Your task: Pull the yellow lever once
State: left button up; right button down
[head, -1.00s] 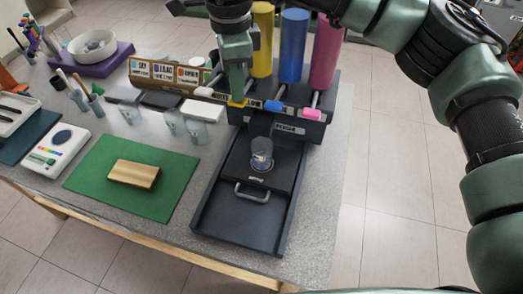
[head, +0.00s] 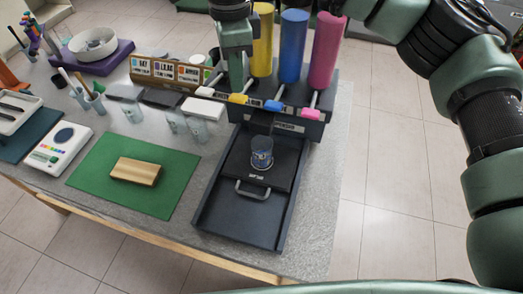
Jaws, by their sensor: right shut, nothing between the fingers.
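The yellow lever (head: 238,98) is one of several coloured levers on the front of a dark dispenser (head: 290,128), between the white and blue ones. My right gripper (head: 237,84) is shut and empty, pointing down just above and behind the yellow lever's tip. I cannot tell whether it touches the lever. It hides the lever's stem. A clear cup (head: 262,152) stands upright on the dark tray (head: 240,208) below the dispenser; small bluish bits show low in it. My left gripper is not in view.
White (head: 204,92), blue (head: 273,106) and pink (head: 311,114) levers flank the yellow one. Yellow (head: 262,40), blue (head: 293,45) and pink (head: 327,50) tubes rise behind. A wooden block (head: 135,170) lies on a green mat (head: 150,205) at left. Several small cups stand left of the dispenser.

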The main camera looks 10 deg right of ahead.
notch_tip(320, 180, up, 6)
jog(key=p, duration=0.3)
jog(key=shift+f, duration=0.15)
dwell(0.4)
